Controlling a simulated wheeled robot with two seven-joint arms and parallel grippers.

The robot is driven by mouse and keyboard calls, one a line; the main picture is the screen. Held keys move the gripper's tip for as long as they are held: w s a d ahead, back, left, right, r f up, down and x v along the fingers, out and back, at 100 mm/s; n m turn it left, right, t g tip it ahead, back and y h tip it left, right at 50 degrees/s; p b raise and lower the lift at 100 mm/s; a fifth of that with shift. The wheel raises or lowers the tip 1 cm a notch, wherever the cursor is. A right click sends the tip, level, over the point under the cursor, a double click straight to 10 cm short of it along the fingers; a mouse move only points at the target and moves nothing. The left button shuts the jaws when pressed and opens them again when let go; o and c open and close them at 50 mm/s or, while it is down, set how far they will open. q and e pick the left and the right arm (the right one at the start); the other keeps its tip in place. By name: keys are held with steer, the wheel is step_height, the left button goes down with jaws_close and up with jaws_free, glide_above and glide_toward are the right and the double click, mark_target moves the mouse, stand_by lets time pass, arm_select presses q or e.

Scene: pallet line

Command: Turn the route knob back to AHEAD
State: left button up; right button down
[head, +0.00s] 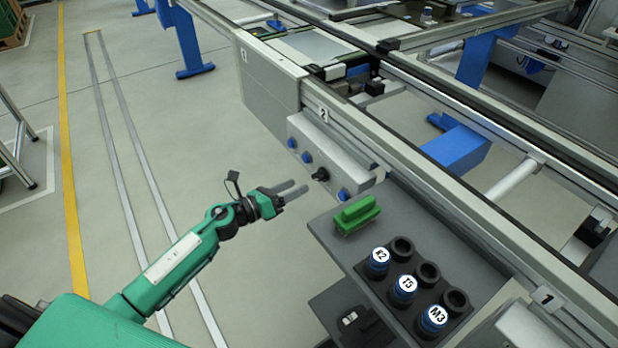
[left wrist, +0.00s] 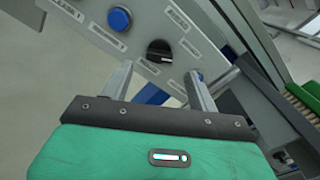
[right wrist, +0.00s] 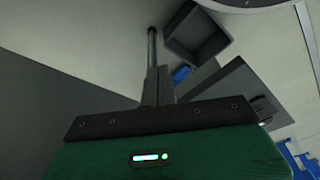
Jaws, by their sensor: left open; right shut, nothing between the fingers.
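The route knob (head: 321,174) is a black knob on the sloped face of a grey control box (head: 351,168), in a row with blue buttons. In the left wrist view the knob (left wrist: 160,52) has a pale line across it and sits ahead of the fingertips, between their lines. The labels around it are too small to read. My left gripper (head: 298,187) is open and empty, just left of and below the knob, apart from it. It also shows in the left wrist view (left wrist: 159,80). My right gripper (right wrist: 152,35) is shut and empty, seen only in the right wrist view.
Blue buttons (head: 306,158) (head: 344,194) flank the knob closely. The conveyor rail (head: 430,188) runs behind.

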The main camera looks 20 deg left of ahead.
mark_target(314, 177)
arm_select(q)
steer(key=x, duration=0.5)
steer(key=shift+w+d, duration=0.2)
steer(key=shift+w, duration=0.05)
arm_select(e)
steer(key=shift+s+d+f, duration=0.1)
steer(key=shift+f, duration=0.8)
arm_select(q)
steer(key=shift+c, duration=0.2)
steer(key=shift+p, duration=0.3)
steer(key=c, duration=1)
arm_select(e)
steer(key=shift+r, duration=0.1)
